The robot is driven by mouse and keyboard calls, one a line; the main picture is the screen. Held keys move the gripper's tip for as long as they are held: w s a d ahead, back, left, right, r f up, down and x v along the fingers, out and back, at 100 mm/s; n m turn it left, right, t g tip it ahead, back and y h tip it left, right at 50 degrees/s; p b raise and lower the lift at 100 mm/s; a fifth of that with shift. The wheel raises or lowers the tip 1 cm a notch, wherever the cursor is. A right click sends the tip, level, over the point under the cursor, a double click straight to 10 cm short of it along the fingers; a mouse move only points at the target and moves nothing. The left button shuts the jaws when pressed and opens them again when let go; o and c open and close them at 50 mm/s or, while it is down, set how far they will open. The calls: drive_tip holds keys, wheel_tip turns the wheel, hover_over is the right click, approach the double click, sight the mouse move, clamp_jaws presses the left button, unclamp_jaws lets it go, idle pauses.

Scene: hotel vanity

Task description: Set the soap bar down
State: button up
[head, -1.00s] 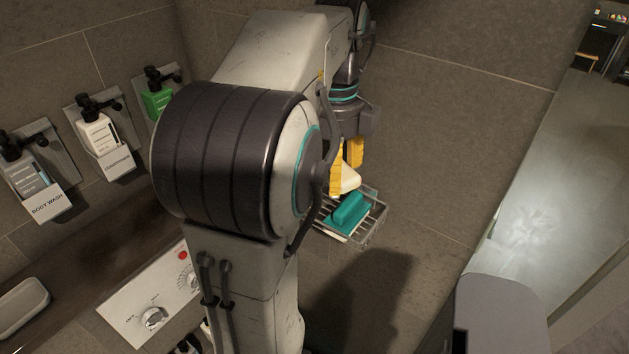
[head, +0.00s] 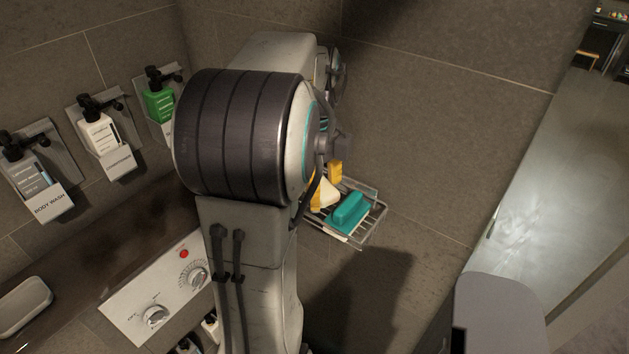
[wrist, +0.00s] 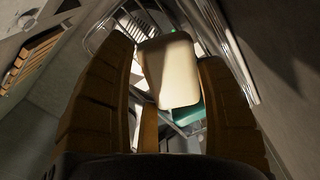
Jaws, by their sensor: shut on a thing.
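The cream soap bar (head: 328,194) shows partly behind my arm in the head view, between the yellow fingers of my gripper (head: 326,184). In the wrist view the soap bar (wrist: 168,72) sits between both fingers of my gripper (wrist: 167,62), which is shut on it. The soap is over the wire rack (head: 372,226), beside a teal block-like item (head: 350,211). In the wrist view the teal item (wrist: 190,118) is partly hidden by the soap. I cannot tell whether the soap touches the rack.
Body wash (head: 34,180), conditioner (head: 100,134) and green (head: 158,104) bottles hang on the left wall. A control panel (head: 155,292) and a pale dish (head: 22,304) are at the lower left. The tiled wall rises behind the rack.

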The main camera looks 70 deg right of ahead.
drive_tip(key=shift+f+b, duration=0.4)
drive_tip(key=shift+f, duration=0.15)
drive_tip(key=o, duration=1.2)
drive_tip(key=shift+r+p, duration=0.5)
drive_tip(key=shift+r, duration=0.4)
wheel_tip(320, 180, up, 11)
drive_tip(key=shift+r+p, duration=0.15)
drive_tip(key=shift+p, duration=0.45)
drive_tip(key=shift+w, duration=0.1)
